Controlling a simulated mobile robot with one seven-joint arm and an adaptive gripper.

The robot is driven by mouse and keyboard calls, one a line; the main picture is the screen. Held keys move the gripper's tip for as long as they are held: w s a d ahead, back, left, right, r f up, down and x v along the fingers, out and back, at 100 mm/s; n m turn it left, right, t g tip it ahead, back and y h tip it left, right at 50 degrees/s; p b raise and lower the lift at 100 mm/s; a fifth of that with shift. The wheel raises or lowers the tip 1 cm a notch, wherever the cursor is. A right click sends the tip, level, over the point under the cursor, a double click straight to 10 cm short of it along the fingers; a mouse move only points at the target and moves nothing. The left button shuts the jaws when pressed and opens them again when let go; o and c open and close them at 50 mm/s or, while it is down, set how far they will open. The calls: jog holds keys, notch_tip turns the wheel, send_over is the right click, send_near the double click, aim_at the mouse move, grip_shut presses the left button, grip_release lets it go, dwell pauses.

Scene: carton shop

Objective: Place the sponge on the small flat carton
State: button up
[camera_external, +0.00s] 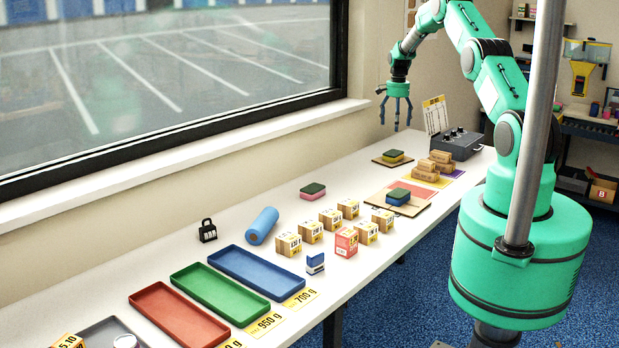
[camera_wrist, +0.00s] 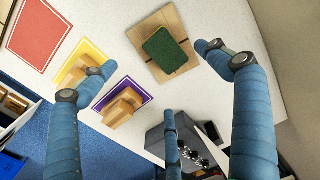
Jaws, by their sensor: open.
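A yellow sponge with a dark green top (camera_external: 392,155) rests on a small flat brown carton (camera_external: 378,160) near the far end of the table. In the wrist view the green sponge top (camera_wrist: 166,50) lies on the flat carton (camera_wrist: 137,36), whose edges show around it. My gripper (camera_external: 396,122) hangs above them, fingers pointing down, apart from both. In the wrist view my gripper (camera_wrist: 157,60) has its fingers spread, with nothing between them. A pink sponge (camera_external: 313,190) lies on the table, and a blue one (camera_external: 398,198) on a larger flat carton (camera_external: 415,210).
Stacked brown cartons (camera_external: 424,170) on yellow and purple mats stand near a dark device (camera_external: 455,145) with knobs. Several small boxes (camera_external: 310,232), a blue roll (camera_external: 262,225) and red, green (camera_external: 220,292) and blue trays occupy the nearer table. The window wall borders the left side.

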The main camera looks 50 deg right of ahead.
jog(key=s+a+r+n+t+h, duration=0.15)
jog(key=a+r+n, duration=0.45)
jog(key=a+r, duration=2.1)
jog(key=s+a+r+n+t, duration=0.1)
jog(key=s+a+r+n, duration=0.1)
jog(key=s+a+r, duration=0.5)
jog(key=s+a+r+n+t, duration=0.15)
jog(key=s+a+r, duration=0.25)
jog(key=a, duration=0.5)
jog(key=s+a+n, duration=0.2)
jog(key=s+a, duration=0.4)
jog(key=s, duration=0.3)
jog(key=s+a+f+n+t+y, duration=0.1)
jog(key=s+a+n, duration=0.2)
jog(key=s, duration=0.6)
jog(key=s+a+f+n, duration=0.1)
jog(key=s+a+n, duration=0.2)
jog(key=s+a, duration=0.5)
jog(key=shift+s+a+t, duration=0.3)
jog(key=shift+s+a, duration=0.05)
jog(key=shift+s, duration=0.55)
jog(key=shift+y, duration=0.25)
